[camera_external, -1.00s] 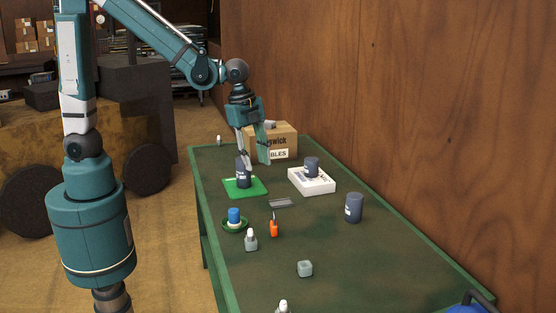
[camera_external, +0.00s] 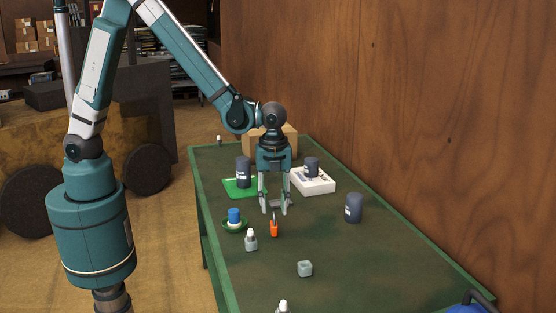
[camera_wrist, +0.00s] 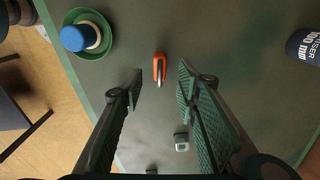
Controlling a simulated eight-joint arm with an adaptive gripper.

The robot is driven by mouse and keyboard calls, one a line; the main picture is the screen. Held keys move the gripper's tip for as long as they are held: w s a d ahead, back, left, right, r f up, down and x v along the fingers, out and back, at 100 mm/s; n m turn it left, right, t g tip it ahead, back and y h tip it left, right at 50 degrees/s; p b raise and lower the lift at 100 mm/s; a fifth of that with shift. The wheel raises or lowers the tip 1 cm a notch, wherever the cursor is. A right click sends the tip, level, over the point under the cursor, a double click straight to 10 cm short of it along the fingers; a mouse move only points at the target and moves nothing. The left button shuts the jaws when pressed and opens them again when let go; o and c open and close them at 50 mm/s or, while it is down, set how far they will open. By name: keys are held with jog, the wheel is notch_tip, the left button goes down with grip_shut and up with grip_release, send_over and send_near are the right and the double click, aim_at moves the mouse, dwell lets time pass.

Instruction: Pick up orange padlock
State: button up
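My gripper (camera_external: 275,210) is open and points down over the table, close to the padlock's shackle end. In the wrist view my gripper (camera_wrist: 160,82) has its two green-padded fingers wide apart with nothing between them. I cannot tell the exact height of the fingertips above the table.
A green bowl (camera_external: 225,225) with a blue-capped item (camera_external: 235,215) stands left of the padlock. A white-capped bottle (camera_external: 251,241) is close by on the front left. A grey cube (camera_external: 305,268), dark can (camera_external: 354,208) and white box (camera_external: 322,184) stand around it.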

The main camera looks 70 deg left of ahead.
aim_at(274, 224)
jog(key=shift+f, duration=0.1)
dwell(0.3)
jog(key=shift+f, duration=1.25)
jog(key=shift+f, duration=0.1)
jog(key=shift+f+b, duration=0.65)
jog(key=shift+f, duration=1.85)
jog(key=shift+c, duration=0.6)
grip_shut()
